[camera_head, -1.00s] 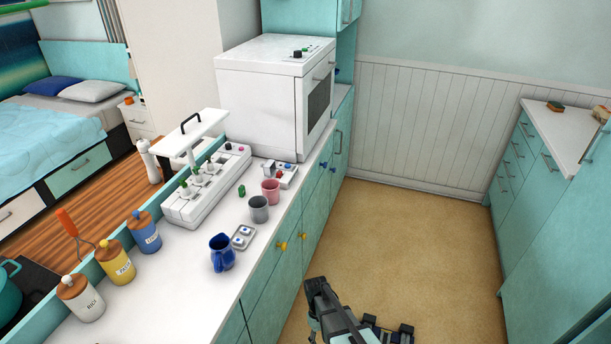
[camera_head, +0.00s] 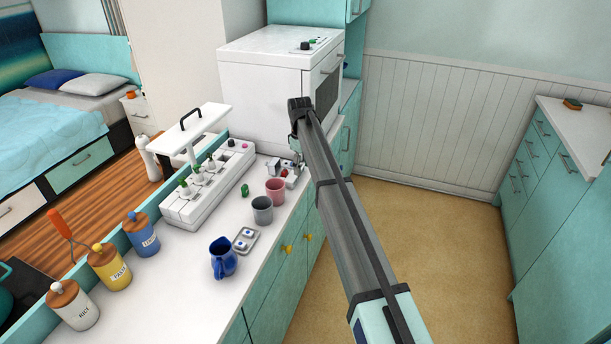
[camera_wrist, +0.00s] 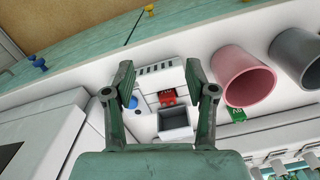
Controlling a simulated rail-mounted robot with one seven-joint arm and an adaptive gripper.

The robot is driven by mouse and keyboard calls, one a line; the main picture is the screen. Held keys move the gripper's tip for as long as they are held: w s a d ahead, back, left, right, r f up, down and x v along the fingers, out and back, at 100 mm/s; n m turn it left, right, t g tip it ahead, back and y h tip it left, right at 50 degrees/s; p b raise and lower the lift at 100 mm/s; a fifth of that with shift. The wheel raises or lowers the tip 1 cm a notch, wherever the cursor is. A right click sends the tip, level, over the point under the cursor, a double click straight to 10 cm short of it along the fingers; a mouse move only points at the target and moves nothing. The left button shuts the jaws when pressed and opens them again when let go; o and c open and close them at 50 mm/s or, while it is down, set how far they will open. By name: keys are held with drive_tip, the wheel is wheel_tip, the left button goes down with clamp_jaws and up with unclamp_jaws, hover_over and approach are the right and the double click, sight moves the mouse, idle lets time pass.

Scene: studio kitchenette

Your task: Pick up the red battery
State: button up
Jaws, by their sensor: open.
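In the wrist view a small red battery (camera_wrist: 168,97) sits on a white device (camera_wrist: 160,80) with a blue button and a grey square bin. My gripper (camera_wrist: 159,80) is open, its two fingers on either side of the device, with the red battery between and below them. Nothing is held. In the head view my gripper (camera_head: 296,166) is small and partly behind my arm, over the device (camera_head: 275,168) beside the white oven. The height gap between fingertips and battery is hard to judge.
A pink cup (camera_wrist: 243,77) and a grey cup (camera_wrist: 300,60) stand close to the right of my gripper in the wrist view. A green item (camera_wrist: 237,115) lies by the pink cup. The white oven (camera_head: 262,85) stands behind. A blue mug (camera_head: 223,258) is nearer the front.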

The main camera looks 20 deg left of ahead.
drive_tip(key=w+a+r+n, duration=0.1)
drive_tip(key=a+r+n, duration=0.1)
drive_tip(key=a+r, duration=0.3)
drive_tip(key=w+a+r+n, duration=0.1)
drive_tip(key=a+r, duration=0.2)
drive_tip(key=r, duration=0.5)
drive_tip(key=p, duration=0.3)
hover_over(284, 171)
drive_tip(key=shift+y, duration=0.3)
wheel_tip(284, 171, down, 12)
drive_tip(key=shift+w+d+f, duration=0.1)
drive_tip(key=shift+w+d, duration=0.05)
drive_tip(key=shift+f+p, duration=1.15)
drive_tip(key=shift+f, duration=1.45)
clamp_jaws()
